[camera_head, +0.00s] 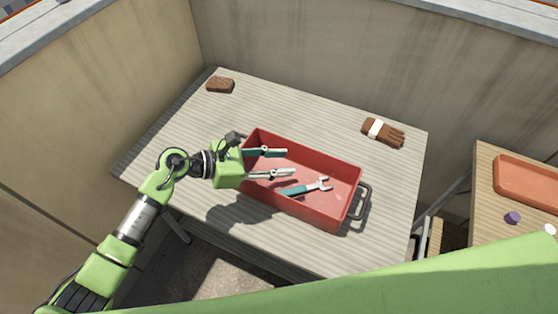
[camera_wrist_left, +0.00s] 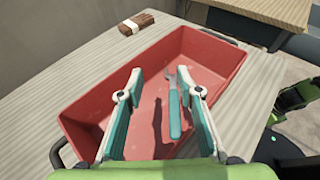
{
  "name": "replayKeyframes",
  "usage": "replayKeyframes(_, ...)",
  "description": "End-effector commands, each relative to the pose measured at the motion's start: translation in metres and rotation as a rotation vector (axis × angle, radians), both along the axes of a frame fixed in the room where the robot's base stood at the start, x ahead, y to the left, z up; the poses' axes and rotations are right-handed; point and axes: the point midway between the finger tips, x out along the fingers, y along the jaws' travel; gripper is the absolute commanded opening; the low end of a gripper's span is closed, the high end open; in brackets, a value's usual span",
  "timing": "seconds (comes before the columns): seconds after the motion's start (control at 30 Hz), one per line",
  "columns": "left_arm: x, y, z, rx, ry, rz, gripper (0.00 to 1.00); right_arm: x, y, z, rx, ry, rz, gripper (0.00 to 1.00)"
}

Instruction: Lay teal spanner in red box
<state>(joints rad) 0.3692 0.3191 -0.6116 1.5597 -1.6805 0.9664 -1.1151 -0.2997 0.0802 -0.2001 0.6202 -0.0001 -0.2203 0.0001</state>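The red box (camera_head: 333,213) stands on the table, open at the top, with a dark handle at its right end. The teal spanner (camera_head: 293,191) is inside its walls, jaw end pointing right in the head view. In the left wrist view the spanner (camera_wrist_left: 174,112) shows beside a dark shadow; I cannot tell whether it lies flat on the floor. My left gripper (camera_head: 268,163) is over the left part of the box, its fingers spread apart with nothing between them. The spanner lies beyond the fingertips. My right gripper is not in view.
A brown block (camera_head: 220,84) lies at the table's back left corner. A side table at right holds an orange tray (camera_head: 527,182) and a purple item (camera_head: 512,217). Walls enclose the back and left.

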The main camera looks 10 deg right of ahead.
Motion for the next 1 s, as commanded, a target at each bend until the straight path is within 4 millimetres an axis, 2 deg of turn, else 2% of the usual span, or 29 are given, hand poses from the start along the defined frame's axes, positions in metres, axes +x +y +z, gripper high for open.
replayKeyframes(0.03, 0.000, 0.000, 0.012, -0.001, 0.000, 0.001, 0.33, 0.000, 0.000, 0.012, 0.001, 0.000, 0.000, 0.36)
replayKeyframes(0.1, -0.001, 0.016, 0.008, 0.003, -0.003, 0.003, 0.33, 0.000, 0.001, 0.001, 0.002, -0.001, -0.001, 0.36)
replayKeyframes(0.3, -0.009, 0.060, 0.026, 0.005, -0.004, 0.000, 0.33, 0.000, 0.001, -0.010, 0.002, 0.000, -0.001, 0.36)
replayKeyframes(0.5, -0.014, 0.094, 0.040, 0.003, -0.001, 0.001, 0.33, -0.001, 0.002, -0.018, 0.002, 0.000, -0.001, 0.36)
replayKeyframes(0.7, -0.017, 0.108, 0.049, 0.000, 0.000, -0.001, 0.33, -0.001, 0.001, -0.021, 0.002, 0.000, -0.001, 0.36)
replayKeyframes(1.0, -0.017, 0.110, 0.051, -0.001, 0.000, -0.001, 0.33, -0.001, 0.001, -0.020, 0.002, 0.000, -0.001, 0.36)
